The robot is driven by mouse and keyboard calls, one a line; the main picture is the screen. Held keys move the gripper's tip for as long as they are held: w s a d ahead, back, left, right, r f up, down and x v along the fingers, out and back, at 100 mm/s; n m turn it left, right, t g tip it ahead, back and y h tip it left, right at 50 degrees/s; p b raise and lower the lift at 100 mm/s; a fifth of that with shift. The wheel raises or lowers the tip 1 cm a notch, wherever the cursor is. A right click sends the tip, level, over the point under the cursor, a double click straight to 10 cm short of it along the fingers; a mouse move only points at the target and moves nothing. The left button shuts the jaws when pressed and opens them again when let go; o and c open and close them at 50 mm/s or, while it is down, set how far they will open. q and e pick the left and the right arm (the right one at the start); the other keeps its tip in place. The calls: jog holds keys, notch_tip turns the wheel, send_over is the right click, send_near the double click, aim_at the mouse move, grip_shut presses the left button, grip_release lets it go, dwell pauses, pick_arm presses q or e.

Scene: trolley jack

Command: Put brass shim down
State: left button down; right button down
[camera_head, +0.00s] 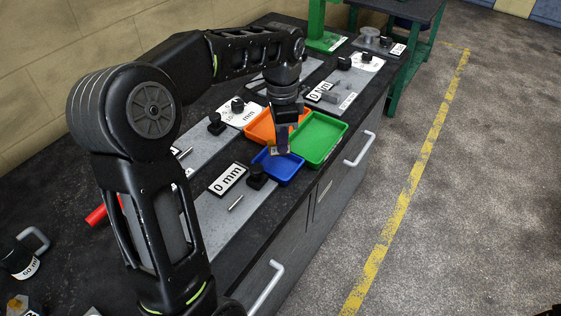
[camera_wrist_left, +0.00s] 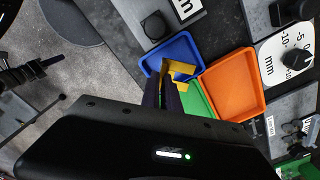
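The brass shim (camera_wrist_left: 181,71) is a small yellow piece at the tips of my left gripper (camera_head: 281,148), which is shut on it. In the left wrist view the dark fingers (camera_wrist_left: 168,94) partly hide the shim. The gripper points down over the blue tray (camera_head: 287,172), which also shows in the left wrist view (camera_wrist_left: 150,64). I cannot tell how far the shim is above the tray floor. A dark jointed shape (camera_wrist_left: 30,72) at the left edge of the left wrist view may be my right gripper; its fingers are unclear.
A green tray (camera_head: 325,136) and an orange tray (camera_head: 258,128) adjoin the blue one. A "0 mm" plate (camera_head: 228,179) and a black knob (camera_head: 256,176) stand close by on the left. Drawer handles (camera_head: 360,150) stick out from the bench front. The floor at right is clear.

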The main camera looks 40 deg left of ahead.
pick_arm(q)
jog(key=shift+f, duration=1.65)
jog(key=shift+f+p, duration=0.4)
jog(key=shift+f, duration=1.5)
jog(key=c, duration=2.1)
grip_release()
jog(key=shift+f, duration=0.2)
jog(key=shift+o, duration=1)
jog(key=shift+r, duration=0.1)
jog(key=shift+r, duration=0.1)
